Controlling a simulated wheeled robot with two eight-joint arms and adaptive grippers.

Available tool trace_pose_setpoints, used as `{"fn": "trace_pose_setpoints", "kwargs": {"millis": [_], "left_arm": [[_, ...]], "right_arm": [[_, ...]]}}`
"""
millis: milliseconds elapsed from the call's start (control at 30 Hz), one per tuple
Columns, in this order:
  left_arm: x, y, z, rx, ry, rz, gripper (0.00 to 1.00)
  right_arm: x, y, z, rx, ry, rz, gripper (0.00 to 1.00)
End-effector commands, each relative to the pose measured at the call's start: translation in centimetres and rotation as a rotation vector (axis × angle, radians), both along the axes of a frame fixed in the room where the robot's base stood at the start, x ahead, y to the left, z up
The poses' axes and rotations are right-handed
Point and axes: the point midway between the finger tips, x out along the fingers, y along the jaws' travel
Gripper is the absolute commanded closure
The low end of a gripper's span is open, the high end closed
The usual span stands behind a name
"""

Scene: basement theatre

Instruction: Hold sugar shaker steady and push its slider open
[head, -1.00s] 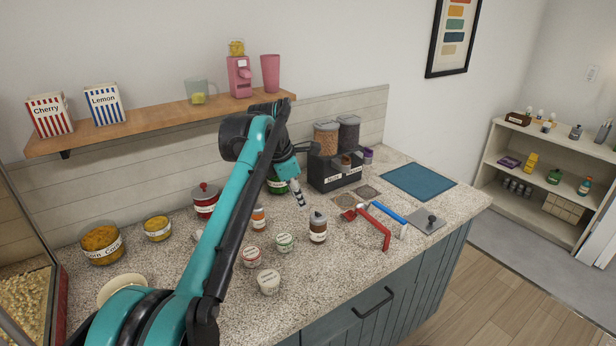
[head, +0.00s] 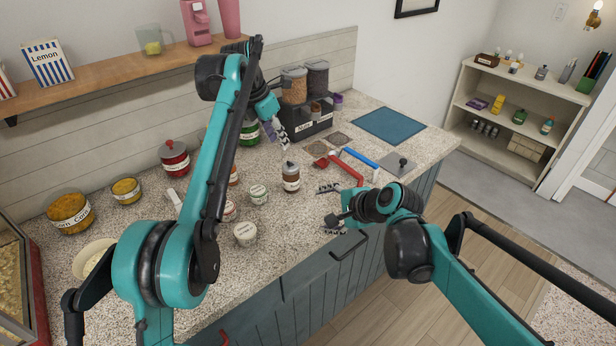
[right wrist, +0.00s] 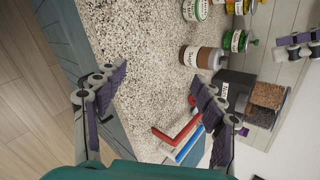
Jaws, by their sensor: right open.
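The sugar shaker (head: 291,178), a small jar with a brown-grey lid and a label, stands upright on the counter in the head view. It also shows in the right wrist view (right wrist: 202,57), lying sideways in that picture beyond the fingertips. My right gripper (head: 331,209) is open and empty, over the counter's front edge, to the right of the shaker and apart from it. My left gripper (head: 276,132) is behind the shaker near a green jar (head: 249,133), not touching the shaker; its jaw opening is unclear. The slider is too small to make out.
A red-handled tool (head: 344,170) and a blue-handled tool (head: 361,158) lie right of the shaker. White-lidded cups (head: 245,234) stand left of it, a red-lidded jar (head: 174,158) behind them. A black caddy (head: 306,124) and blue mat (head: 389,125) are further back.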

Motion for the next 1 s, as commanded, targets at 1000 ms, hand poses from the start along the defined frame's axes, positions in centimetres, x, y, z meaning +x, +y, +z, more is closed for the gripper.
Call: {"fn": "trace_pose_setpoints", "kwargs": {"millis": [1000], "left_arm": [[0.0, 0.0, 0.0, 0.0, 0.0, 0.0, 0.66]], "right_arm": [[18.5, 6.9, -4.1, 0.955, 0.461, -0.478, 0.31]]}}
